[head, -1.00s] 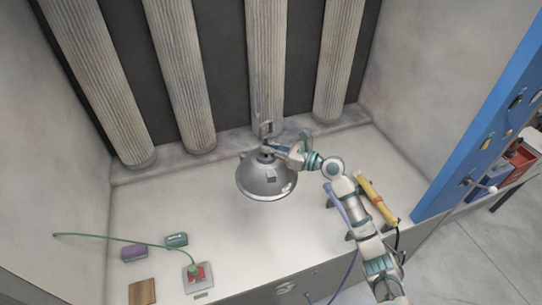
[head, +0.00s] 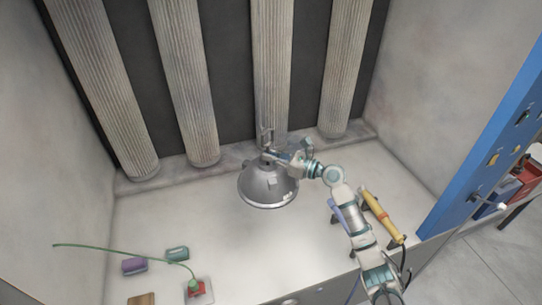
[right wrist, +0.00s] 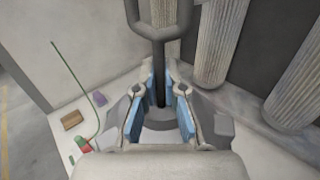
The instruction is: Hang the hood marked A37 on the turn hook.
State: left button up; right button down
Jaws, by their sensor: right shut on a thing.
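A grey dome-shaped hood (head: 267,187) hangs upright above the bench, its wide opening down. A small loop (head: 267,136) stands above its neck. No A37 marking can be read at this size. My right gripper (head: 275,156) comes in from the right and is shut at the neck. In the right wrist view, a dark rod with a loop on top (right wrist: 158,28) rises between the blue finger pads of the gripper (right wrist: 165,92). I cannot pick out the turn hook in either view. My left gripper is not in view.
The bench (head: 235,245) is clear below the hood. Ribbed columns (head: 183,85) stand behind. A yellow cylinder (head: 381,214) lies right; a blue panel (head: 470,150) stands farther right.

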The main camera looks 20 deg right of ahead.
jog(key=shift+w+r, duration=0.1)
jog(key=shift+w, duration=0.1)
dwell(0.3)
jog(key=shift+w, duration=1.2)
jog(key=shift+w+a, duration=0.1)
jog(key=shift+w, duration=1.3)
jog(key=shift+f, duration=1.35)
jog(key=c, duration=1.2)
grip_release()
